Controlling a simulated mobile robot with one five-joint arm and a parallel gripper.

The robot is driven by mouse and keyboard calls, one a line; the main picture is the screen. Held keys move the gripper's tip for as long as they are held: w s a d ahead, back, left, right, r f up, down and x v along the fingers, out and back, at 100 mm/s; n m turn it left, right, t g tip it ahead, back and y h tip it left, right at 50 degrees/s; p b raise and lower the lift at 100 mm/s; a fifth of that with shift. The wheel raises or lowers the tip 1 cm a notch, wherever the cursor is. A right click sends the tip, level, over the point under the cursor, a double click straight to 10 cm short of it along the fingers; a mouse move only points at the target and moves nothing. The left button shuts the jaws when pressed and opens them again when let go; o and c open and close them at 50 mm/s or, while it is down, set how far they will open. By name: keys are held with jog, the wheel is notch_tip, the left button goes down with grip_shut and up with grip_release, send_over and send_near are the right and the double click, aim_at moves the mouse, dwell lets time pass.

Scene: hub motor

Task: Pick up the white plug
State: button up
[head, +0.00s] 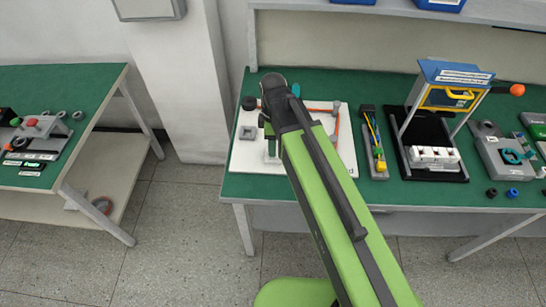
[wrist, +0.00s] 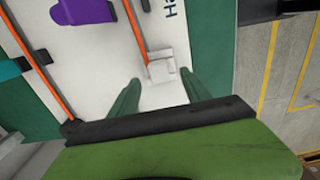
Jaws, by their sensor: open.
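The white plug (wrist: 163,70) is a small pale block at the end of an orange cable (wrist: 134,24). It lies on the white board (wrist: 95,50), close to the board's edge by some dark printed letters. My gripper (wrist: 160,78) is open, with its two green fingers pointing at the plug. In the wrist view the plug appears between and just beyond the fingertips, and nothing is held. I cannot tell the height of the fingers above the board. In the head view my arm covers much of the white board (head: 245,172), and I cannot make out the plug there.
A purple part (wrist: 82,11) and a second orange cable (wrist: 38,70) are on the board. On the green table (head: 385,90), a tray with coloured wires (head: 373,143) and a blue-topped press fixture (head: 455,72) stand to the right. Another table (head: 75,85) is at left.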

notch_tip(320, 180, down, 4)
jog(key=shift+r+b, duration=0.25)
jog(key=shift+b, duration=0.85)
jog(key=shift+r, duration=0.2)
jog(key=shift+c, duration=0.2)
grip_shut()
